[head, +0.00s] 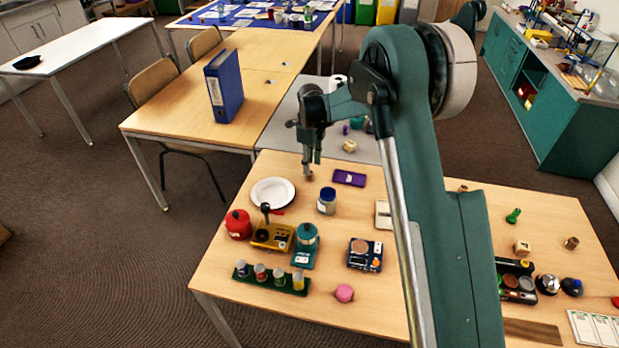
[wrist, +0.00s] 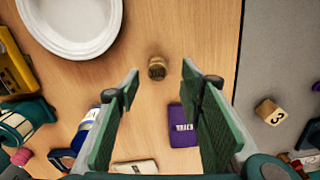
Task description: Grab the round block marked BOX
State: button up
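A small round wooden block (wrist: 157,68) stands on the table in the wrist view, with dark marking on its top that is too small to read for sure. It lies just beyond and between my fingertips. My gripper (wrist: 160,85) is open and empty, with its two green-padded fingers wide apart. In the head view my gripper (head: 311,158) points down over the far edge of the table, just above the small brown block (head: 309,177), which it partly hides.
A white plate (wrist: 75,22) lies left of the block, and a purple case (wrist: 182,126) lies close by at the lower right. A blue-lidded jar (head: 327,201) stands nearer. A numbered cube (wrist: 270,111) sits on the grey table beyond the edge. Bare wood surrounds the block.

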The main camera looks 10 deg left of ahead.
aim_at(310, 176)
dwell(0.3)
jog(key=shift+s+f+b, duration=0.2)
jog(key=shift+f+b, duration=0.55)
jog(key=shift+f, duration=1.9)
jog(key=c, duration=0.8)
